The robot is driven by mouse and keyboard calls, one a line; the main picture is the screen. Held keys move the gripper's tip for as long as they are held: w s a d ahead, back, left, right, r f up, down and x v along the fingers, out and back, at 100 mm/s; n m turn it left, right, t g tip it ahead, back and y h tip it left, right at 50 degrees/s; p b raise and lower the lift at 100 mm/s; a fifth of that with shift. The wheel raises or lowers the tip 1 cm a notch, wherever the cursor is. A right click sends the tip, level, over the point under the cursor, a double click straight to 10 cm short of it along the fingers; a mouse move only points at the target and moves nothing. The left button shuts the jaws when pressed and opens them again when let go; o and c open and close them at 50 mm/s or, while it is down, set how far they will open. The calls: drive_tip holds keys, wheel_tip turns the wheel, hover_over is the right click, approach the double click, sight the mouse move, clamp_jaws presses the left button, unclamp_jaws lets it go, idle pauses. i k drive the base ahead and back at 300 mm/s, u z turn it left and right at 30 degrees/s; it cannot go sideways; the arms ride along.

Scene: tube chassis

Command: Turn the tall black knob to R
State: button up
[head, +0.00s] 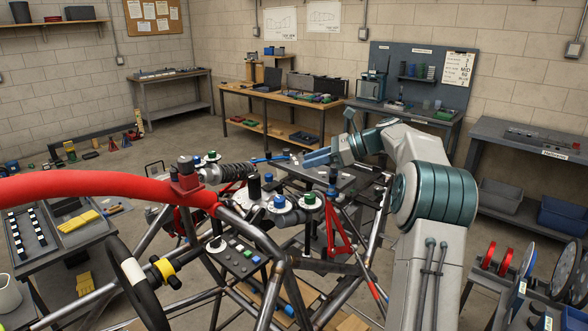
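A tall black upright knob-like post (254,187) stands near the middle of the tube chassis. Another black upright piece (333,176) stands to its right, and I cannot tell which is the task's knob. No R mark is legible at this size. My gripper (318,157) is at the end of my arm, above and behind the chassis, up and to the right of the first black post and apart from it. It is seen small and from behind, so its finger opening is unclear.
A blue knob (280,202) and a green knob (309,199) sit on white discs close by. A red padded tube (110,187) crosses the left foreground. A steering wheel (135,285) and a button panel (236,257) are in front. Benches line the walls.

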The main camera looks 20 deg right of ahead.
sight(254, 179)
drive_tip(key=k, duration=1)
